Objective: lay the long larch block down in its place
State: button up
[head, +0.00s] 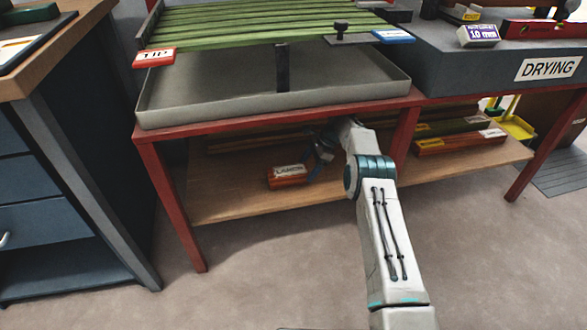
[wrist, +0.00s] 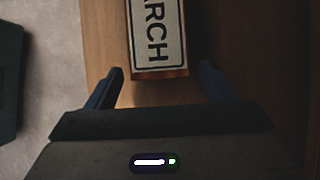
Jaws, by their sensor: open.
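The larch block (head: 288,176) is orange-brown with a white label on top. It lies on the wooden lower shelf of the red-framed bench, near the shelf's left part. In the wrist view its labelled end (wrist: 158,35) reads "ARCH", and the rest runs out of the top of the picture. My gripper (wrist: 158,80) is open, with one dark finger on each side of the block's line. The block's near end lies just ahead of the fingertips, and the fingers appear clear of it. In the head view my gripper (head: 318,165) is beside the block's right end, partly hidden by my arm.
The bench's red legs (head: 172,205) and top edge frame the lower shelf (head: 225,205). A grey tray (head: 200,110) with green slats above it stands on top. Other labelled blocks (head: 450,143) lie on the shelf to the right. A blue drawer cabinet (head: 50,210) stands at left.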

jog(key=shift+w+d, duration=0.25)
jog(key=shift+d, duration=0.55)
jog(key=shift+w+d, duration=0.25)
jog(key=shift+d, duration=0.6)
jog(key=shift+w+d, duration=0.25)
jog(key=shift+d, duration=0.55)
